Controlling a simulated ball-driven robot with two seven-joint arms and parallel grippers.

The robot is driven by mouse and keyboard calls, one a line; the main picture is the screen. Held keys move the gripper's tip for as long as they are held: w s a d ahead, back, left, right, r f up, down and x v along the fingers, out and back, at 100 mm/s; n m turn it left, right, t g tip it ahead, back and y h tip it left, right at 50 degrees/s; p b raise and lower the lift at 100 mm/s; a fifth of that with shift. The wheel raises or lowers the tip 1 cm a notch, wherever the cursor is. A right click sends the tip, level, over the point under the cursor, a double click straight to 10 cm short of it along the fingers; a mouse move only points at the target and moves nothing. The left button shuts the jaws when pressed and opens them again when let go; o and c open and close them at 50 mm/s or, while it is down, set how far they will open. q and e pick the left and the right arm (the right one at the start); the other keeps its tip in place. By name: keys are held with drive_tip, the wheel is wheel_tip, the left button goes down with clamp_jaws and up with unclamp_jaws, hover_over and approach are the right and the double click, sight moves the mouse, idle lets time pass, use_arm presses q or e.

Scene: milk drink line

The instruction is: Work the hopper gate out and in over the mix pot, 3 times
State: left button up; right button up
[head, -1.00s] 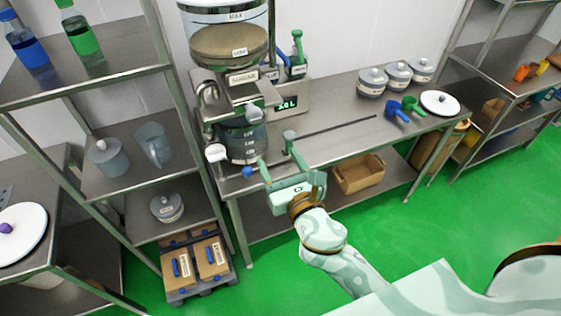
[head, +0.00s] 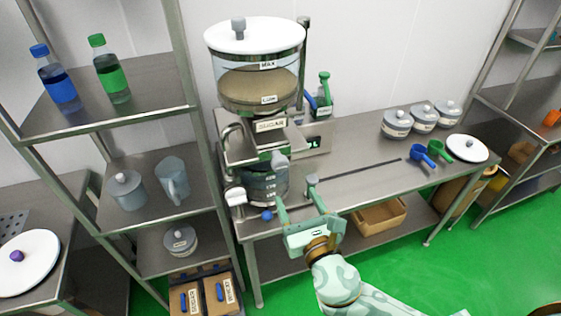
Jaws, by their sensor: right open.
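The sugar hopper (head: 258,88) is a clear drum with a white lid, part filled with tan powder, left of centre in the head view. Below its SUGAR label is the outlet, where a grey-green block (head: 279,160) shows; I cannot tell if this is the gate's handle. The clear mix pot (head: 266,186) with a marked scale stands beneath the outlet. My right gripper (head: 298,203) is open, in front of and to the right of the pot, with nothing seen between its fingers. My left gripper is out of view.
Lidded grey pots (head: 397,124), a blue scoop (head: 421,155), a green scoop (head: 439,150) and a white lid (head: 467,148) sit on the bench's right. The bench middle is clear apart from a dark slot (head: 360,167). A shelf rack (head: 110,121) stands close on the left.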

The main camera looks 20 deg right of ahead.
sight(282, 167)
drive_tip(key=w, duration=0.5)
drive_tip(key=shift+w+a, duration=0.1)
drive_tip(key=shift+w, duration=0.3)
drive_tip(key=w, duration=0.3)
drive_tip(key=shift+w+a+p, duration=0.1)
drive_tip(key=shift+w+p, duration=0.1)
drive_tip(key=shift+p, duration=0.15)
drive_tip(key=shift+w, duration=1.15)
drive_tip(key=shift+w+f, duration=0.1)
drive_tip(key=shift+w, duration=0.45)
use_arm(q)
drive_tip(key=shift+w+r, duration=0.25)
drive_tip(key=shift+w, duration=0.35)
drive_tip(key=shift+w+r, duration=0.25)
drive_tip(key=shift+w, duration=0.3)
